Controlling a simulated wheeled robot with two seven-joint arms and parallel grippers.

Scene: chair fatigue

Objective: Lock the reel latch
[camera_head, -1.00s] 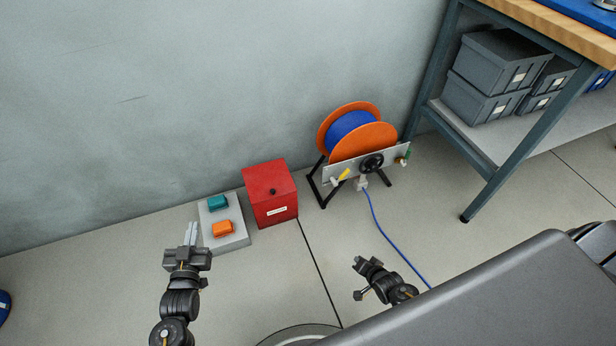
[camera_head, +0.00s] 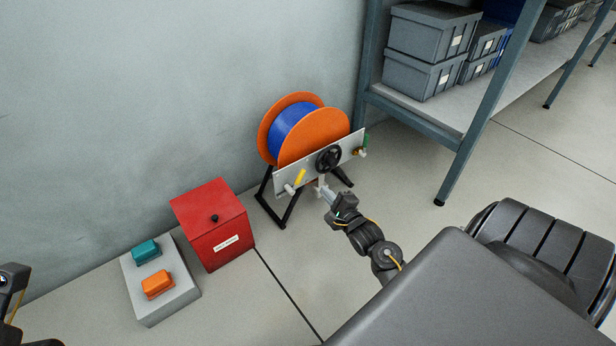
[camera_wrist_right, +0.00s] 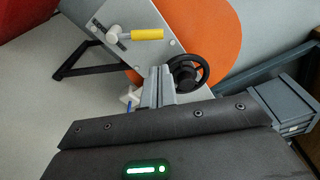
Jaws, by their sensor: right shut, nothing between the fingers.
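The reel (camera_head: 318,145), with orange flanges and blue line, stands on a black frame by the wall. Its pale front panel (camera_head: 318,172) carries a yellow-handled lever (camera_head: 299,179), a black handwheel (camera_head: 329,159) and a green-handled part (camera_head: 364,142). I cannot tell which part is the latch. In the right wrist view the yellow lever (camera_wrist_right: 146,34) points sideways toward the handwheel (camera_wrist_right: 188,72). My right gripper (camera_head: 325,190) is shut and empty, just in front of the panel's lower edge, below the handwheel. Only a dark part of my left arm shows at the left edge; its fingers are hidden.
A red box (camera_head: 212,225) with a black knob stands left of the reel. Beside it a grey block (camera_head: 176,308) bears a teal part (camera_head: 145,250) and an orange part (camera_head: 157,284). A shelf (camera_head: 440,110) with grey bins stands at the right. The floor before the reel is bare.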

